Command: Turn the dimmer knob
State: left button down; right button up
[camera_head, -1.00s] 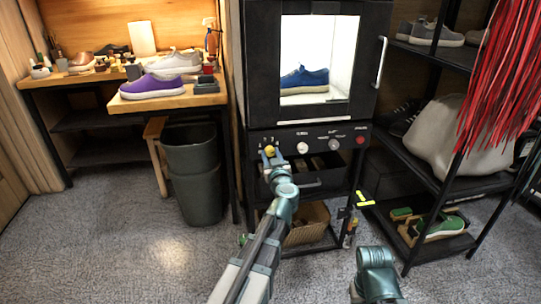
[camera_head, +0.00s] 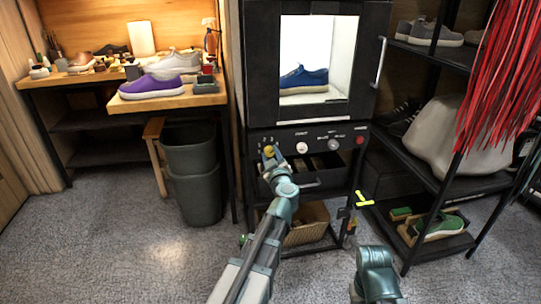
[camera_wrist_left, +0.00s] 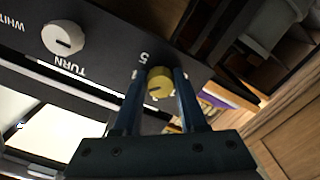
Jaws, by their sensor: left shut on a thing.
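The dimmer knob is the small yellow knob (camera_head: 269,151) at the left end of the black control panel (camera_head: 320,136), under the lit cabinet. It also shows in the left wrist view (camera_wrist_left: 159,84), between the two fingers, with numbers printed around it. My left gripper (camera_wrist_left: 160,92) is shut on the yellow knob, one finger on each side. In the head view the left gripper (camera_head: 269,155) reaches the panel from below and partly covers the knob. My right arm shows at the lower right of the head view; its gripper fingers cannot be made out.
A white knob (camera_head: 302,148) and a red button (camera_head: 360,140) sit farther right on the panel. A blue shoe (camera_head: 304,78) stands in the lit cabinet. A grey bin (camera_head: 193,175) is to the left, a shoe rack (camera_head: 450,190) to the right.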

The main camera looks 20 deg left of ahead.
pick_arm(q)
jog(key=shift+n, duration=1.7)
jog(key=shift+c, duration=2.3)
grip_release()
